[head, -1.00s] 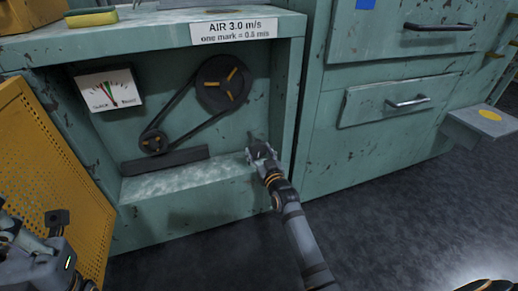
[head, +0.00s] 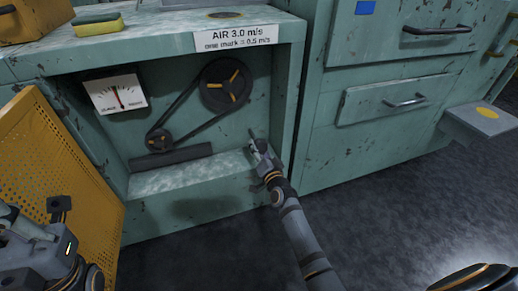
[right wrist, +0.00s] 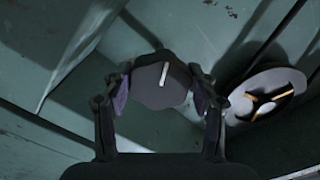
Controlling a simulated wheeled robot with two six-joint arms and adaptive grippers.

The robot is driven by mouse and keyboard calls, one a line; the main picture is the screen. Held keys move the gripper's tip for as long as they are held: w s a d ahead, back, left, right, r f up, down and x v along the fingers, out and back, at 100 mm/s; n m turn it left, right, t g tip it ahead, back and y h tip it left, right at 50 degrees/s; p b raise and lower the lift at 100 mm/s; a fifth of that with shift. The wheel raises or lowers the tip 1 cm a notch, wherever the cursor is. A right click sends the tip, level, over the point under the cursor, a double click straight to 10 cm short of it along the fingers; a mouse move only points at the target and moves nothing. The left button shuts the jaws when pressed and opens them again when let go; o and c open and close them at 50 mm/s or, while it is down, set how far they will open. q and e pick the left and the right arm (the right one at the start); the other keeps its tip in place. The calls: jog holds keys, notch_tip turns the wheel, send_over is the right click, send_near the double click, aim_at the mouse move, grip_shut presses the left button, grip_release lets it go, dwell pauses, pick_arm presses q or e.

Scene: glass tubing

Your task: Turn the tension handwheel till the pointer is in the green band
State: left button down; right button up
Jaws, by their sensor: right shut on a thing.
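The dark lobed handwheel (right wrist: 162,83) with a white mark sits between the fingers of my right gripper (right wrist: 160,92) in the right wrist view. The right gripper is shut on it. In the head view my right gripper (head: 262,154) is at the right end of the cabinet recess and hides most of the wheel. The gauge (head: 115,105) hangs at the recess's upper left, with a thin pointer (head: 116,96) near upright. The green band is too small to make out now. My left gripper (head: 60,208) is at the lower left, away from the wheel; its jaws are unclear.
A belt (head: 196,128) joins a large pulley (head: 217,88) with yellow spokes to a small one (head: 155,142). A perforated yellow panel (head: 60,150) stands open at left. Drawers (head: 395,112) are at right. A sponge (head: 97,24) lies on top.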

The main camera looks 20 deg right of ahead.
jog(key=shift+m, duration=0.9)
jog(key=o, duration=1.2)
jog(key=shift+c, duration=0.2)
jog(key=s, duration=1.2)
jog(key=shift+d, duration=0.2)
